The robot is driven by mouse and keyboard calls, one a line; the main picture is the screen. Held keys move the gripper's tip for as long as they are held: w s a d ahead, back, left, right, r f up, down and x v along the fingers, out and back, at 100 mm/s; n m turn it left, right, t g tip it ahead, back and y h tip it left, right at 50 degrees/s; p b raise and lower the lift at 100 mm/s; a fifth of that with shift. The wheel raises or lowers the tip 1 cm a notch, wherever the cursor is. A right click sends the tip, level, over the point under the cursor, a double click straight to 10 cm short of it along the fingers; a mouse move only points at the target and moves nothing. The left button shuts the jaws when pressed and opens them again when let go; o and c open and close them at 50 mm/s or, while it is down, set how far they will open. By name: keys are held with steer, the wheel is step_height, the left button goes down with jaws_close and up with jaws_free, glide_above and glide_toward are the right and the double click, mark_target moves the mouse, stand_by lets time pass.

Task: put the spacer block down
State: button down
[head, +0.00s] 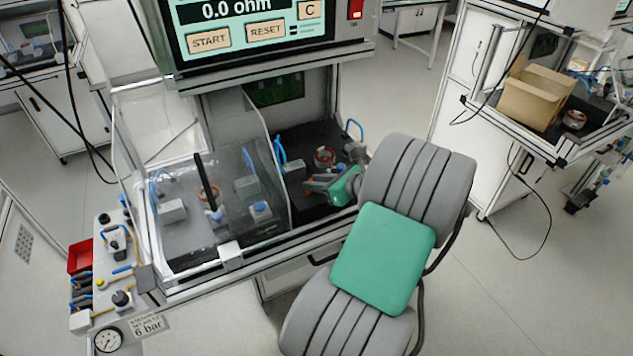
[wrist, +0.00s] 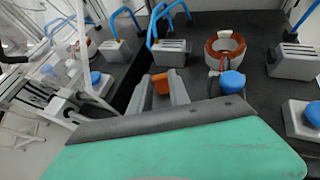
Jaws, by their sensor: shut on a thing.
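An orange block (wrist: 160,84), which I take to be the spacer block, sits between the fingers of my gripper (wrist: 163,88) in the wrist view. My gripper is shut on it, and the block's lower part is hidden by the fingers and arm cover. In the head view my gripper (head: 318,186) is low over the dark bench surface (head: 304,209), right of the clear guard. Whether the block touches the surface cannot be told.
A copper-wound stator (wrist: 225,46) stands beyond my gripper, with a blue button (wrist: 232,81) near it. Grey slotted blocks (wrist: 172,53) with blue handles stand around. The clear guard (head: 272,160) is close on the left. Dark surface between the fixtures is bare.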

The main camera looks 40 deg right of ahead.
steer(key=c, duration=1.2)
jaws_free()
steer(key=shift+f, duration=0.15)
steer(key=shift+c, duration=0.2)
steer(key=shift+s+r, duration=0.15)
steer(key=shift+r, duration=0.1)
steer(key=v, duration=1.1)
steer(key=shift+s, duration=0.35)
steer(key=shift+w, duration=0.1)
